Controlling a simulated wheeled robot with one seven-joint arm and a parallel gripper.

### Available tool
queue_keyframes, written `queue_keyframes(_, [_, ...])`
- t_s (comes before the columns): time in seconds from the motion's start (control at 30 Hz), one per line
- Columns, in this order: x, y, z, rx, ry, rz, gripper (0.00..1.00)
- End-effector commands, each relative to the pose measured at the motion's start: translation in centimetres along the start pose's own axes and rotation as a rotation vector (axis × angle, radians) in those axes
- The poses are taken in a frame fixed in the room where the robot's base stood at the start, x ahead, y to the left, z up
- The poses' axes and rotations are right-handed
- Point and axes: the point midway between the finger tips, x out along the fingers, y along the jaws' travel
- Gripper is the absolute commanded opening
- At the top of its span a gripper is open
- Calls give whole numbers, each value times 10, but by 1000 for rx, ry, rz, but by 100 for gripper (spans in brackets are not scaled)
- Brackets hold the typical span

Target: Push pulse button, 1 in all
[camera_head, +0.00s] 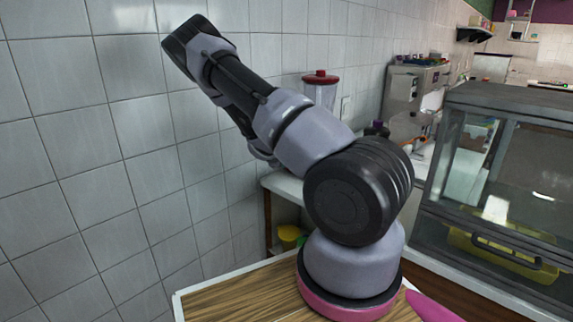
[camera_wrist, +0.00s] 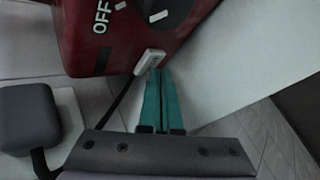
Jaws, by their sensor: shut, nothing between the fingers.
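The red base (camera_wrist: 120,45) of a blender fills the top left of the wrist view, with the letters OFF and a dark dial (camera_wrist: 163,12). A small white button (camera_wrist: 150,61) sits at its lower edge; I take it for the pulse button. My gripper (camera_wrist: 161,74) has teal fingers, shut and empty. Their tips are right at the button, overlapping its edge in the picture; I cannot tell whether it is pressed in. In the head view the blender's clear jar with red lid (camera_head: 321,76) shows behind my arm, which hides its base and my gripper.
A dark grey block (camera_wrist: 28,117) on a pale plate, with a black cord, is at left in the wrist view. A white tiled wall (camera_head: 120,120) runs along the left of the head view. A glass display case (camera_head: 500,190) stands at the right.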

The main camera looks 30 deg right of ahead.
Motion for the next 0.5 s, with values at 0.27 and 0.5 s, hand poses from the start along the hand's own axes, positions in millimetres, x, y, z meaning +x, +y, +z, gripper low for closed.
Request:
queue_keyframes(0.27, [-7,-5,-4,0,0,0,0])
queue_keyframes(0.5, [-8,-6,-6,0,1,0,0])
